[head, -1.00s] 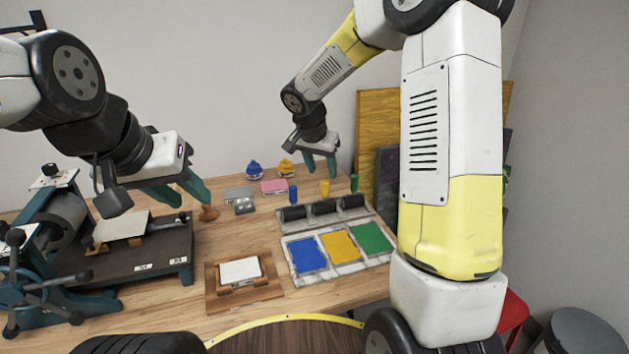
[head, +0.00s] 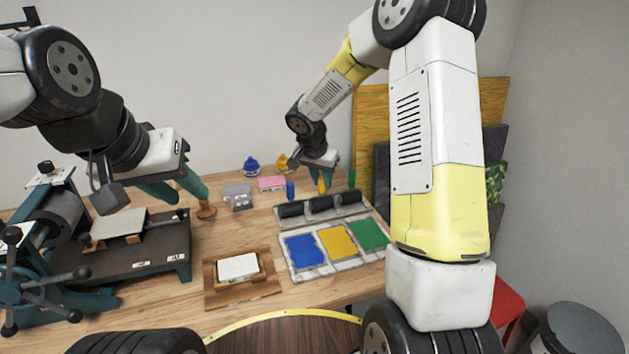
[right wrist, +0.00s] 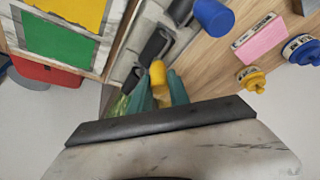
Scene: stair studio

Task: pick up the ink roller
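Ink rollers with black cylinders lie in a rack (head: 350,211) on the table, with upright blue (head: 290,190), yellow (head: 321,184) and green (head: 351,179) handles. My right gripper (head: 322,182) is lowered over the yellow handle. In the right wrist view the yellow handle (right wrist: 158,76) stands between the teal fingertips (right wrist: 159,84), which look still spread on either side of it; contact is hard to judge. My left gripper (head: 178,192) is open and empty above the table, left of a small wooden knob (head: 206,210).
A tray (head: 287,263) with blue, yellow and green ink areas lies in front of the rack. A press (head: 130,250) stands at left. A wooden block holder (head: 243,290) sits at front. Blue (head: 251,167) and yellow (right wrist: 250,80) knobbed items and a pink block (head: 271,184) are behind.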

